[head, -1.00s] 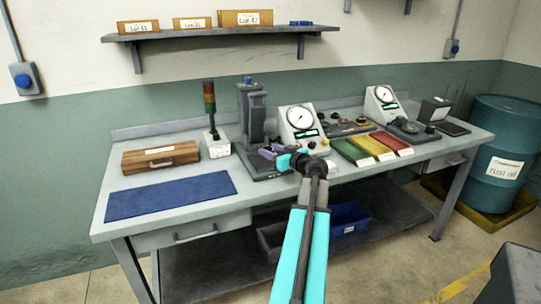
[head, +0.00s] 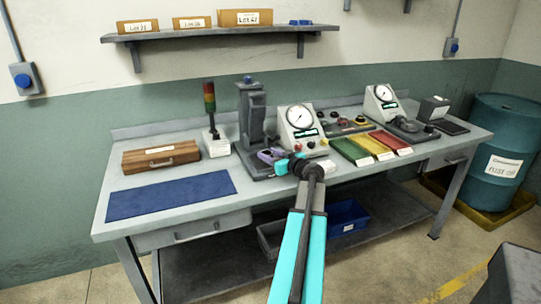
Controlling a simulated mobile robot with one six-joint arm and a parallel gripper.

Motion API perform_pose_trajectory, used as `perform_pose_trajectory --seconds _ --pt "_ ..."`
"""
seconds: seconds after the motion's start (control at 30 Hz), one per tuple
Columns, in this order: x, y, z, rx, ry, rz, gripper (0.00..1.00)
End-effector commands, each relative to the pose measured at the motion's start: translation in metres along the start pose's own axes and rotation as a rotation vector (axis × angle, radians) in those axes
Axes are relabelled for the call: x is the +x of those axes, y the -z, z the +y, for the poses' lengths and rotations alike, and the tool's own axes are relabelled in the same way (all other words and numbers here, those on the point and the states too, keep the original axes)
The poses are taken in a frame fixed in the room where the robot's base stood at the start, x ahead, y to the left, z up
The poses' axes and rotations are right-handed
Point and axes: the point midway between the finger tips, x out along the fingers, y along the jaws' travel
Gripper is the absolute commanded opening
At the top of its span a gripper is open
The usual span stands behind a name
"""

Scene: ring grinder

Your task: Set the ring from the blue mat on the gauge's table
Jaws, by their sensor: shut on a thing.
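The blue mat (head: 170,196) lies bare at the left front of the bench. The ring is too small and too hidden at the jaws to make out clearly. A gauge with a round white dial (head: 299,118) stands just right of my gripper. A second dial gauge (head: 382,97) stands further right with a dark round base before it. Whether my gripper's load touches the stand's base cannot be told.
A wooden case (head: 161,157) and a signal lamp (head: 211,118) stand left of the stand. Green, yellow and red trays (head: 375,147) lie to the right. A blue drum (head: 500,150) stands beyond the bench's right end.

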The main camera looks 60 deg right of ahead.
Motion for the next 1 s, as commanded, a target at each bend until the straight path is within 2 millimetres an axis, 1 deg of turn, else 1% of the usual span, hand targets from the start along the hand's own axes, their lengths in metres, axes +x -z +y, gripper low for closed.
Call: perform_pose_trajectory --seconds 0.17,0.73,0.77,0.8,0.83,0.87,1.0 --pt "0.0011 -0.0064 -0.0002 -0.001 0.0 0.001 0.15" --pt "0.0019 -0.0102 -0.0005 -0.001 0.001 0.001 0.15" --pt "0.0017 -0.0095 -0.0005 -0.001 0.001 0.001 0.45" --pt "0.0017 -0.0093 -0.0005 -0.001 0.001 0.001 0.52" --pt "0.0017 -0.0093 -0.0005 -0.001 0.001 0.0 0.57" --pt "0.0017 -0.0093 -0.0005 -0.001 0.001 0.0 0.59" --pt "0.0018 -0.0094 -0.0006 -0.001 0.001 0.0 0.59"
